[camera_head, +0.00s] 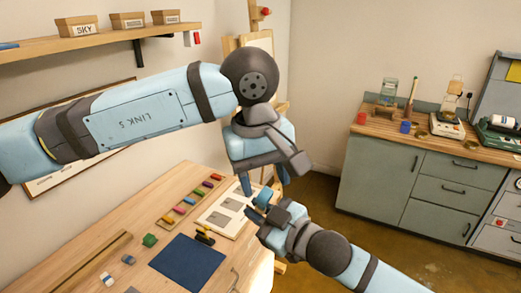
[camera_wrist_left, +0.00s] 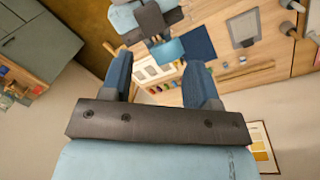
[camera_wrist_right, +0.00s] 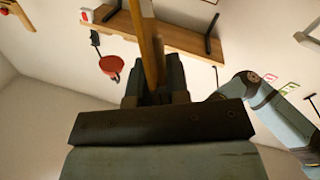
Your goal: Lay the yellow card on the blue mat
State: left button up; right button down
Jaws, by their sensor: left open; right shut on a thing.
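The blue mat (camera_head: 188,263) lies flat and bare on the wooden table; it also shows in the left wrist view (camera_wrist_left: 197,42). A yellow sheet (camera_head: 514,70), possibly the yellow card, shows on a grey panel at the right edge. My left gripper (camera_head: 262,182) is open just above my right gripper (camera_head: 262,203), right of the mat. In the left wrist view nothing is between the left fingers (camera_wrist_left: 160,85). My right fingers (camera_wrist_right: 154,85) are close together.
Coloured sticks (camera_head: 190,201) lie in a row on the table (camera_head: 100,250), with a pale board (camera_head: 228,212) beside them. A shelf with boxes (camera_head: 127,22) is on the wall. A counter (camera_head: 425,140) with jars stands right.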

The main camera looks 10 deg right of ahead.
aim_at(267, 198)
pick_arm(q)
jog(key=shift+d+f, duration=0.15)
jog(key=shift+f, duration=1.05)
jog(key=shift+d+f, duration=0.15)
jog(key=shift+f, duration=1)
jog(key=c, duration=0.8)
jog(key=shift+c, duration=0.4)
pick_arm(e)
jog(key=c, duration=1.1)
grip_release()
jog(key=shift+o, duration=0.4)
